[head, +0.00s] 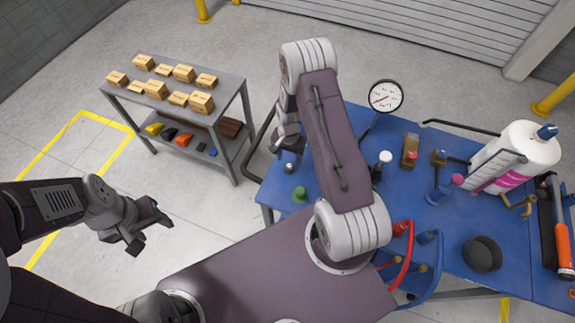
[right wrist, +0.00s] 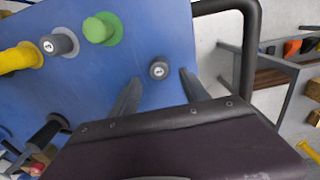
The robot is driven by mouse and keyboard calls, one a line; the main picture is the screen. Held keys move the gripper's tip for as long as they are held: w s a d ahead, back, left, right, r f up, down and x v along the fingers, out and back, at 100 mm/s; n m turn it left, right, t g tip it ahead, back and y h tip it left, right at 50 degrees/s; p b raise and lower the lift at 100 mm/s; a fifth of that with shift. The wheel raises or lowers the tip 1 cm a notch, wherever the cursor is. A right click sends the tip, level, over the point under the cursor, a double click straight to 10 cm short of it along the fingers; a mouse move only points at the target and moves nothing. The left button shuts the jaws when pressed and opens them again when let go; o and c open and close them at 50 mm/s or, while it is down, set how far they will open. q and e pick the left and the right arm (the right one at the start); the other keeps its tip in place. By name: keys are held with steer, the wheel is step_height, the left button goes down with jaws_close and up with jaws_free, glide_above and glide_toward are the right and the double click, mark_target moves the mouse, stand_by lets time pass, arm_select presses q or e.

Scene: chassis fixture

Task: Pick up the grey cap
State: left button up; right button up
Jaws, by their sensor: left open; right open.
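A small round grey cap (right wrist: 158,70) with a light marked centre stands on the blue table (right wrist: 150,25), close to its edge. It also shows in the head view (head: 289,167), just below my right gripper (head: 287,148). In the right wrist view my right gripper (right wrist: 158,80) is open, with one finger on each side of the cap in the picture. I see no contact, and the height gap is hard to judge. My left gripper (head: 152,235) is open and empty, over the floor left of the table.
A green cap (right wrist: 102,28) stands near the grey one. Another grey round piece (right wrist: 60,43) and a yellow one (right wrist: 20,58) are further left. A dark rail (right wrist: 250,50) runs by the table edge. A grey shelf (head: 232,85) with boxes stands left.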

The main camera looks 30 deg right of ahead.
mark_target(289, 165)
steer(key=shift+f, duration=0.15)
steer(key=f, duration=0.1)
steer(key=f+p, duration=0.1)
steer(key=f, duration=0.1)
steer(key=f+p, duration=0.1)
steer(key=shift+s+f, duration=0.2)
steer(key=shift+s, duration=0.05)
steer(key=shift+w+a+f, duration=0.1)
steer(key=shift+w+f, duration=0.1)
steer(key=shift+f, duration=0.05)
steer(key=shift+s+r, duration=0.1)
steer(key=shift+s, duration=0.05)
jaws_close()
